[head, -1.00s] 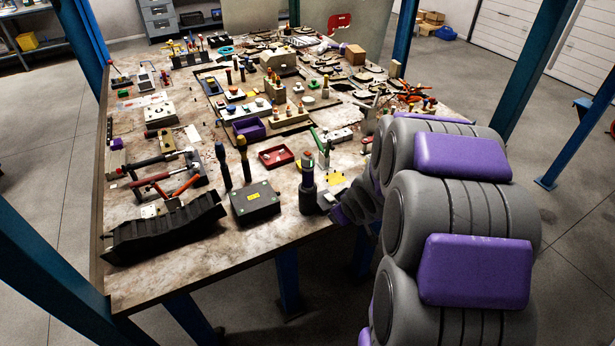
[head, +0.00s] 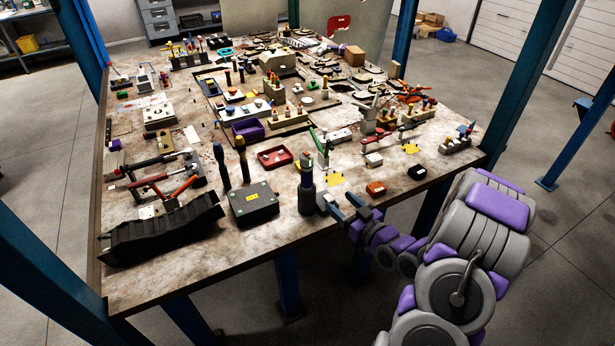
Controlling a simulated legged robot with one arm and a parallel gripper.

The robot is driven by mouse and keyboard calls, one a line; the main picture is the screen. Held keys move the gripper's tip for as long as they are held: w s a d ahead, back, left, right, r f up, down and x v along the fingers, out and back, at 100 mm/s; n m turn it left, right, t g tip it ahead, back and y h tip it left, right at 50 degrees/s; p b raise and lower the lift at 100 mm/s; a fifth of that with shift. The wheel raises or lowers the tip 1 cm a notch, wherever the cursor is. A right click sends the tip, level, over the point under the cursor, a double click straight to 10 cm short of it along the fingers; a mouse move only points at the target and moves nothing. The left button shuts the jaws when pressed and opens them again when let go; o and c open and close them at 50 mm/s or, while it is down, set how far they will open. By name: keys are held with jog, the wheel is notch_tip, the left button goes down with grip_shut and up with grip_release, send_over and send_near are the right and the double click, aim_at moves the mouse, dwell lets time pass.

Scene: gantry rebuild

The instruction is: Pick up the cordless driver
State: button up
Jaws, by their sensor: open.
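What looks like the cordless driver (head: 306,190) stands upright near the table's front edge. It is a dark, thick cylinder with a narrower upper part and green and red marks near its top. My gripper (head: 335,203) is just to its right, at the table edge, with its two blue-grey fingers apart and pointing left towards the driver's lower part. The gripper is open, and I see nothing between its fingers. I cannot tell whether the nearer fingertip touches the driver's base.
A dark box (head: 254,205) with a yellow label stands left of the driver, with two upright screwdriver-like tools behind it. A red tray (head: 275,158) and a green-handled tool (head: 318,143) are behind. An orange block (head: 376,188) lies to the right. A black ridged piece (head: 165,230) lies front left.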

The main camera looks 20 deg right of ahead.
aim_at(310, 176)
jog(key=shift+w+a+r+b, duration=0.1)
jog(key=shift+w+a+b, duration=0.45)
jog(key=shift+w, duration=2)
jog(key=shift+w+a+b, duration=0.4)
jog(key=shift+w+a, duration=0.2)
jog(key=shift+w, duration=1.95)
jog(key=shift+w+a+r+b, duration=0.1)
jog(key=shift+w+a+b, duration=0.45)
jog(key=shift+w, duration=2)
jog(key=shift+w+a, duration=0.1)
jog(key=shift+w, duration=0.45)
grip_shut()
